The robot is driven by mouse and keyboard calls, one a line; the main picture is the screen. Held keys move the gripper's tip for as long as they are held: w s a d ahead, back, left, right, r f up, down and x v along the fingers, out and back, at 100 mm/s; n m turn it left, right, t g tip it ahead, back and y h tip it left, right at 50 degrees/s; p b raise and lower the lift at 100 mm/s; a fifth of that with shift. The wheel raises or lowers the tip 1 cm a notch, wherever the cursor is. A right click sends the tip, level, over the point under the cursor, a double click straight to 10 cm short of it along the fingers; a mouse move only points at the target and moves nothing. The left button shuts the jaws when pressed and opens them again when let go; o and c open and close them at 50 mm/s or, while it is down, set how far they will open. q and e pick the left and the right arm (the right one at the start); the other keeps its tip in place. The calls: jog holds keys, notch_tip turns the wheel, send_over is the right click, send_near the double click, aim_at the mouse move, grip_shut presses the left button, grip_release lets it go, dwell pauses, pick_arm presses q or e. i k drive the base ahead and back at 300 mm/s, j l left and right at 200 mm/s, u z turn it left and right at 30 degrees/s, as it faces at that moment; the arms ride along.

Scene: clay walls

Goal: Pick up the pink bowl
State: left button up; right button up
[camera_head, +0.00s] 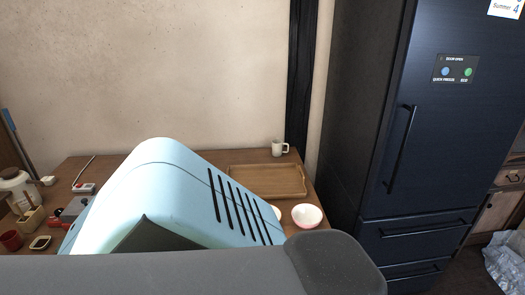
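A small bowl (308,216), white inside with a pinkish outer wall, stands upright near the right front corner of the wooden table (316,192). It looks empty. A second pale rounded thing (277,212) shows just left of it, mostly hidden. Neither of my grippers shows in the head view, so nothing is seen touching the bowl.
A large light-blue slotted shape (165,185) covers the table's middle. A wooden tray (268,181) lies behind the bowl and a white mug (280,148) stands at the back. A dark fridge (440,130) stands right. Small items crowd the left.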

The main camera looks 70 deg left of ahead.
aim_at(306, 215)
jog(key=u, duration=2.15)
